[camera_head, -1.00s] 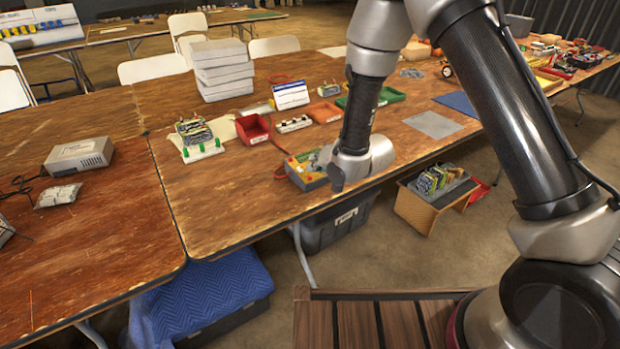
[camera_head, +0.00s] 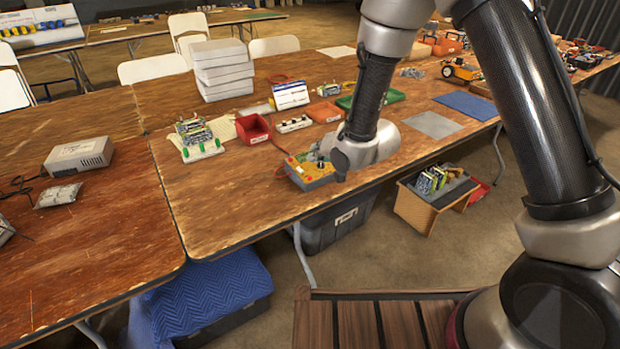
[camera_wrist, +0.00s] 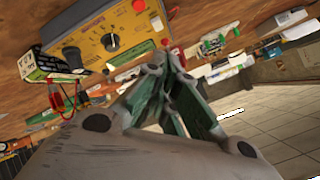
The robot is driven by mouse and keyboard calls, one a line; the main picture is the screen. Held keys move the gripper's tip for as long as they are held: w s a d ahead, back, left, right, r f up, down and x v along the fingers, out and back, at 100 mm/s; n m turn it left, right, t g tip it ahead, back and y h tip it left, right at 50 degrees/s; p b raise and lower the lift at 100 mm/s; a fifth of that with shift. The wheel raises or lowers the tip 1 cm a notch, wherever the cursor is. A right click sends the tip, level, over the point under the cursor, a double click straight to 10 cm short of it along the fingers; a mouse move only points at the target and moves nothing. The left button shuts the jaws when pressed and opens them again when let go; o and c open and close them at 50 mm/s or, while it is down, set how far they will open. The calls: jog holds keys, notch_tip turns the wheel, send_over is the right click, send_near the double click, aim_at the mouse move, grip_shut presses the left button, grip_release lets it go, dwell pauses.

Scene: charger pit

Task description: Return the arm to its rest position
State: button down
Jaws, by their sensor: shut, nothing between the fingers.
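My arm is bent over the front edge of the near wooden table (camera_head: 225,210) in the head view, with its wrist just right of a yellow-and-grey tester box (camera_head: 311,172). My gripper (camera_wrist: 172,65) shows in the wrist view with its fingers closed together and nothing between them. The yellow box, with a black dial and a red button, also lies at the top left of the wrist view (camera_wrist: 108,38), apart from the fingers.
On the table are a red bin (camera_head: 253,128), a green tray (camera_head: 392,97), a stack of white boxes (camera_head: 222,70) and a grey mat (camera_head: 433,124). Below are a dark bin (camera_head: 335,222), a cardboard box (camera_head: 428,208) and a blue padded cover (camera_head: 205,295).

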jog(key=s+d+f+n+g+h, duration=0.3)
jog(key=s+d+f+g, duration=0.15)
jog(key=s+f, duration=0.2)
jog(key=s+d+r+n+g+h, duration=0.1)
jog(key=s+d+r+g+h, duration=0.1)
jog(key=s+d, duration=0.3)
jog(key=s+d+r+m, duration=0.1)
jog(key=s+d+r, duration=0.5)
jog(key=d+r, duration=0.2)
jog(key=s+d+r+m+t+h, duration=0.1)
jog(key=s+d+r, duration=0.6)
jog(key=d+r, duration=0.2)
jog(key=s+d+r+m+t+h, duration=0.1)
jog(key=s+d+r, duration=0.5)
jog(key=d+r, duration=0.3)
jog(key=shift+d+v, duration=0.25)
jog(key=shift+v, duration=1)
jog(key=shift+w, duration=0.1)
